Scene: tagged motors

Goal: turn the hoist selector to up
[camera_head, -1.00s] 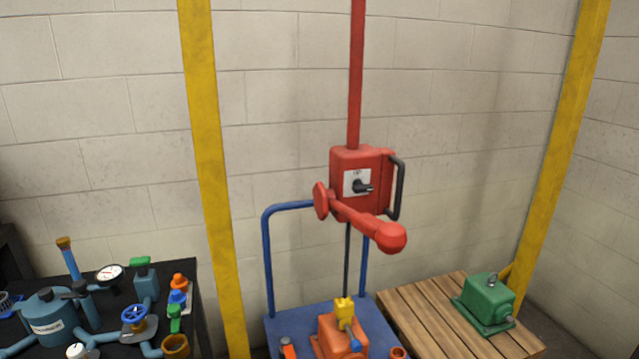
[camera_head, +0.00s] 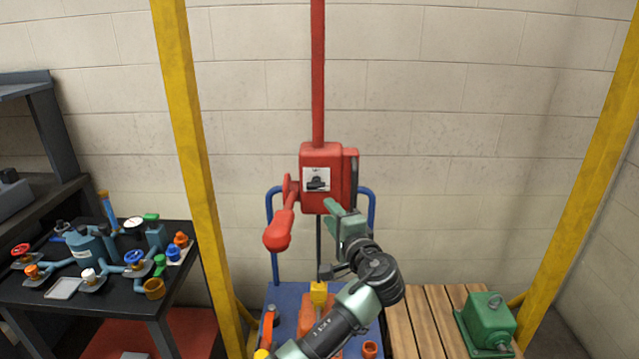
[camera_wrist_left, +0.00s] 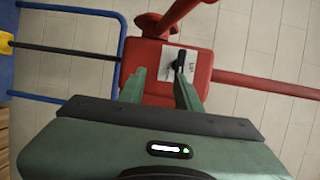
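The hoist selector (camera_head: 317,184) is a small black knob on a white label plate on the front of a red hoist control box (camera_head: 312,151). The knob (camera_wrist_left: 179,62) also shows in the left wrist view, near the tip of one finger; I cannot tell if they touch. In the head view my left gripper (camera_head: 342,209) is just below and right of the selector, before the box's lower right part. In the left wrist view its two green fingers (camera_wrist_left: 160,76) are apart with nothing held between them. The label's wording is too small to read.
A red lever (camera_head: 276,235) with a thick rounded end sticks out at the box's left. A blue-framed cart (camera_head: 284,293) stands below. A black table (camera_head: 112,303) with pipe parts is at left, a wooden pallet (camera_head: 428,310) with a green motor (camera_head: 488,321) at right. Yellow posts (camera_head: 190,150) flank.

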